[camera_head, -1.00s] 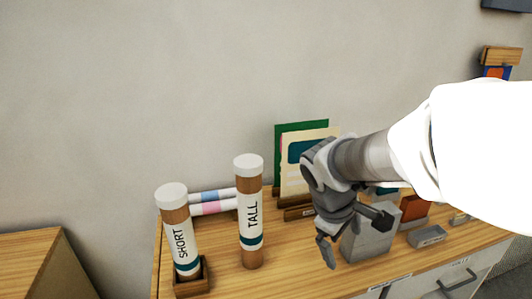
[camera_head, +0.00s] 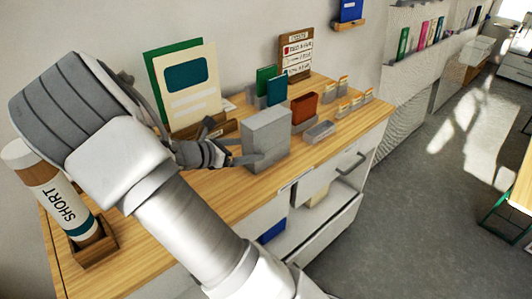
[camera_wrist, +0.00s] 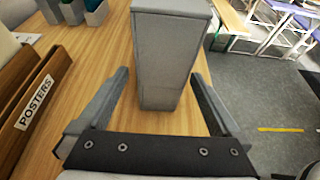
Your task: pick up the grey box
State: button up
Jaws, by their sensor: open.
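The grey box (camera_head: 267,137) stands upright on the wooden top of the cabinet (camera_head: 215,196), near its front edge. In the wrist view the grey box (camera_wrist: 168,58) rises straight ahead, with its lower part between the lines of my two fingers. My gripper (camera_head: 243,146) is at the left side of the box in the head view. In the wrist view my gripper (camera_wrist: 160,82) is open, one finger on each side of the near base of the box. I cannot tell whether a finger touches it.
A wooden holder labelled POSTERS (camera_wrist: 38,100) is close left of my gripper. A tube labelled SHORT (camera_head: 55,196) stands in a wooden base at left. An orange-brown item (camera_head: 304,108) and a low grey tray (camera_head: 319,132) are right of the box. A drawer (camera_head: 331,176) is open below.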

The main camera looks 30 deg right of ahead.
jog(key=b+x, duration=0.1)
jog(key=x, duration=0.6)
jog(key=shift+d+f, duration=0.25)
jog(key=shift+d, duration=0.05)
jog(key=c, duration=1.5)
jog(key=shift+r, duration=0.1)
jog(key=shift+r, duration=0.1)
jog(key=shift+r+p, duration=0.3)
jog(key=shift+r, duration=0.95)
jog(key=shift+s+d+r, duration=0.1)
jog(key=shift+r, duration=0.7)
jog(key=s+d+r, duration=0.1)
jog(key=d+r, duration=0.1)
jog(key=d, duration=0.1)
jog(key=s+d+r, duration=0.2)
jog(key=d, duration=0.2)
jog(key=s+d+r, duration=0.1)
jog(key=d+r, duration=0.1)
jog(key=d, duration=0.1)
jog(key=shift+s+d+r+p, duration=0.2)
jog(key=shift+d+r+p, duration=0.1)
